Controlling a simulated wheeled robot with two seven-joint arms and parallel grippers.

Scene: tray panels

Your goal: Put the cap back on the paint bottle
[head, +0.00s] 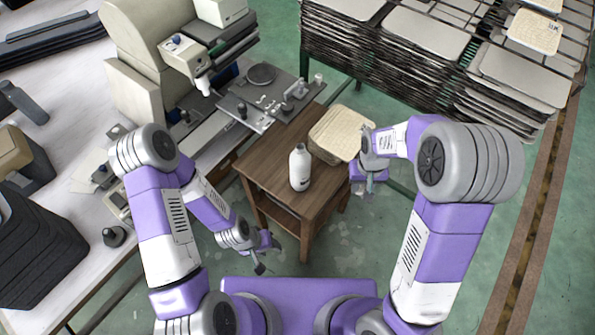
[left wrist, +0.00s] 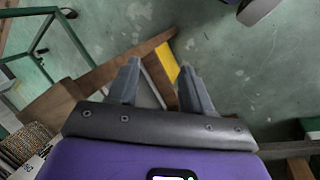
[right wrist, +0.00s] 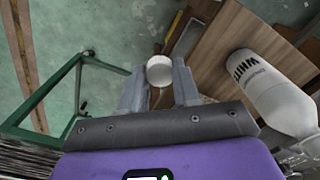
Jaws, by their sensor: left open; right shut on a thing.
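The white paint bottle (head: 299,167) stands upright on a small wooden table (head: 270,165), its neck without a cap. It also shows at the right of the right wrist view (right wrist: 275,95), with dark lettering. My right gripper (head: 368,187) is beside the table's right edge, to the right of the bottle and apart from it. In the right wrist view its fingers are shut on the round white cap (right wrist: 160,70). My left gripper (head: 262,256) is low in front of the table's left side. In the left wrist view its fingers (left wrist: 158,85) are apart with nothing between them.
A machine (head: 262,95) stands behind the table. Large stacks of tray panels (head: 425,35) are at the back right. Green floor (head: 400,240) is open around the table's right side.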

